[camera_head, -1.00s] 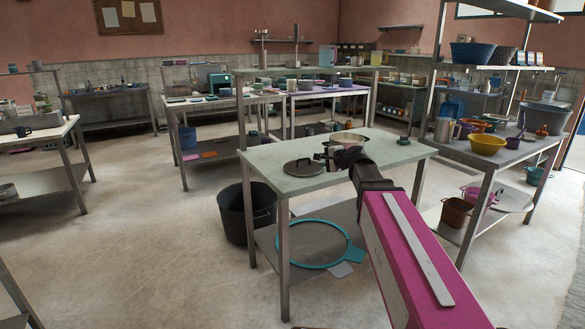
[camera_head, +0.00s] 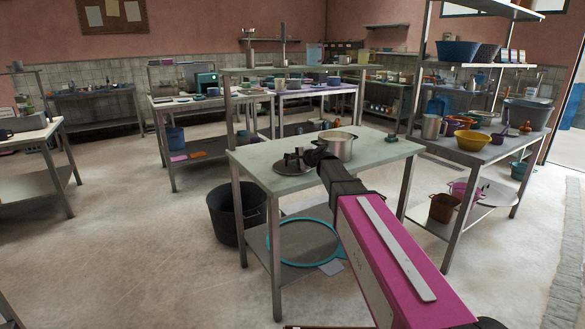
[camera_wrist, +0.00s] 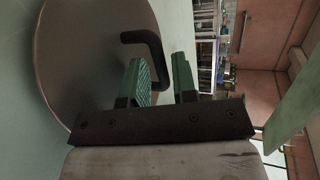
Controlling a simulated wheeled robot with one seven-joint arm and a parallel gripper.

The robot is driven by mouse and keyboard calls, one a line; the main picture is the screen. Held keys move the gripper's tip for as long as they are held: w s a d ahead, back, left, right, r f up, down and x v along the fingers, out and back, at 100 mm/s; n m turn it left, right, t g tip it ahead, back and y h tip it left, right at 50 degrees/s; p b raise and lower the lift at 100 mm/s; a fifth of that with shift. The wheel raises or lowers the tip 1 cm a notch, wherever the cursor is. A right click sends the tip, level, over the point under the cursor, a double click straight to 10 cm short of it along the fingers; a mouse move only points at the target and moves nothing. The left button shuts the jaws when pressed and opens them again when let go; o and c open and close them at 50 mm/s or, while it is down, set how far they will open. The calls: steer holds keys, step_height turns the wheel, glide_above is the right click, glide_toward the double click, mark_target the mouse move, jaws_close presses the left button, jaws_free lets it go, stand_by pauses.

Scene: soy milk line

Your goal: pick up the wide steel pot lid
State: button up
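The wide steel pot lid (camera_head: 289,168) lies on the pale green table top at its left part, with a dark handle on top. In the wrist view the lid (camera_wrist: 72,60) is a large grey disc on the left, and its black bent handle (camera_wrist: 147,38) stands out from it. My gripper (camera_wrist: 160,60) is at the handle, with the green fingers apart. The handle's bar runs down between the fingers, with a gap seen beside it. In the head view my gripper (camera_head: 309,156) is just over the lid's right side, partly hiding it.
A steel pot (camera_head: 341,147) stands on the table (camera_head: 385,150) close to the right of my gripper. A small green object (camera_head: 392,137) lies near the table's back right. A shelf frame rises behind the table. The front right of the table top is clear.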

steer(key=shift+a, duration=0.1)
jaws_close()
stand_by(0.3)
